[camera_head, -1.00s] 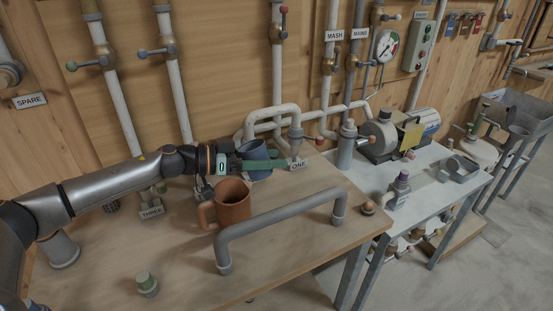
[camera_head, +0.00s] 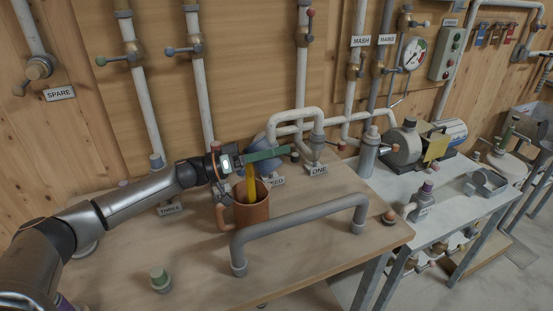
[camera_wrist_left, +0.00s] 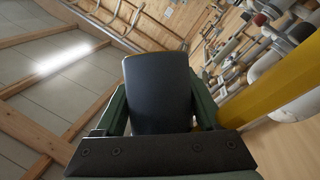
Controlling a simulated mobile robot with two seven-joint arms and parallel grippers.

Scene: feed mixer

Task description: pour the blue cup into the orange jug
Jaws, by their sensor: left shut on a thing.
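The orange jug (camera_head: 252,212) stands upright on the wooden bench, its handle at its left. My left gripper (camera_head: 272,154) is above and behind the jug and shut on the blue cup (camera_head: 256,145). The cup is tilted and mostly hidden behind the green fingers. A yellow stream (camera_head: 250,180) runs from the cup down into the jug's mouth. In the left wrist view the cup (camera_wrist_left: 158,92) fills the space between the fingers, and the yellow stream (camera_wrist_left: 275,95) shows at the right. The jug's inside is hidden. My right gripper is not in view.
A grey rail (camera_head: 300,225) rises from the bench in front of the jug. Grey-white pipes (camera_head: 299,120) and a small fitting by the label ONE (camera_head: 318,170) stand behind at right. A green-topped knob (camera_head: 159,279) is at the front left. The bench left of the jug is mostly bare.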

